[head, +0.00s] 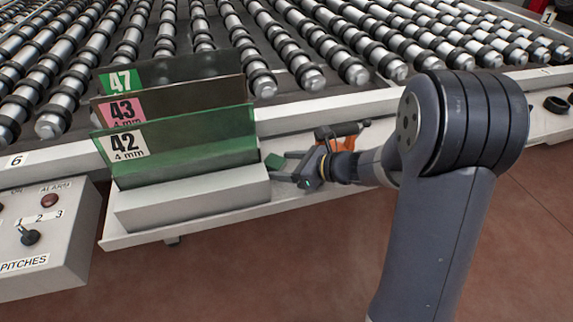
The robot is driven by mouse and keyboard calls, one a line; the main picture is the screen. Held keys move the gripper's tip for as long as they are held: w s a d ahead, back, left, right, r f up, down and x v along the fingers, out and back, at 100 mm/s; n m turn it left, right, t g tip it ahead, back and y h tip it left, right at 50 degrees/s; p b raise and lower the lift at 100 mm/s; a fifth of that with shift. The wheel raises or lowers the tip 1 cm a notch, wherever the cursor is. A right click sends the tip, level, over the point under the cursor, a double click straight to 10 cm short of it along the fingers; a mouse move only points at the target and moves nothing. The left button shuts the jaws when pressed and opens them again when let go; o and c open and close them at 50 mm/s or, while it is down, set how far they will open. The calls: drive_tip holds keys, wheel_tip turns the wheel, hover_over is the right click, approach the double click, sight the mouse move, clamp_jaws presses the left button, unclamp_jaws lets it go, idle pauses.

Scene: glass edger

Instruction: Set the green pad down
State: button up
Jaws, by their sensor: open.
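A small dark green pad (275,161) is at the fingertips of my gripper (279,168), just right of the grey block that holds the glass sheets. My gripper is low over the narrow pale shelf, pointing left, with its jaws apart. The pad's near side is close to the fingers; I cannot tell whether it touches them or rests flat on the shelf.
The grey block (190,200) holds upright glass sheets labelled 47, 43 and 42 (185,145). An orange and black tool (341,136) lies behind my gripper. Rollers (350,65) fill the back. A control box (45,240) stands left; a black ring (556,105) lies far right.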

drive_tip(key=shift+d+r, duration=0.25)
drive_tip(key=shift+r, duration=0.1)
drive_tip(key=p+v, duration=0.1)
drive_tip(key=v, duration=1)
drive_tip(key=shift+s+d+p, duration=0.2)
drive_tip(key=shift+p, duration=0.1)
drive_tip(key=shift+c, duration=0.3)
